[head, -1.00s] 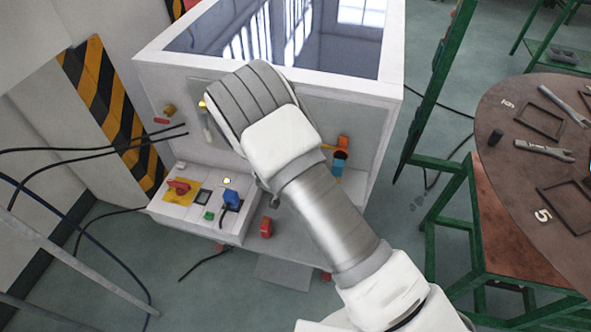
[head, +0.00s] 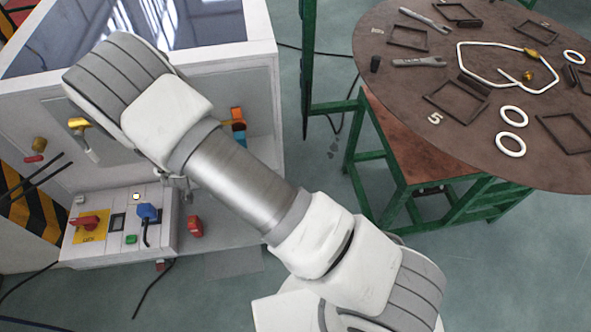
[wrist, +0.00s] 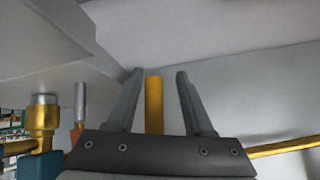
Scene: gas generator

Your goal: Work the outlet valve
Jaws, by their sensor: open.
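The gas generator cabinet (head: 262,95) stands at the left of the head view. On its recessed front panel is a valve with orange and blue parts (head: 238,122), right of my arm. A yellow-handled valve (head: 78,124) is on the left. I cannot tell which one is the outlet valve. In the wrist view my gripper (wrist: 160,73) is open. A yellow bar (wrist: 154,104) stands upright between its fingers, with gaps on both sides. A brass fitting (wrist: 44,118) with a teal part is at left. In the head view my arm hides the gripper's tips.
A control box (head: 118,222) with red and blue switches juts out below the panel. A round brown table (head: 400,95) with tools, frames and white rings stands at right on green legs. A yellow pipe (wrist: 285,147) runs at right in the wrist view. Cables hang at left.

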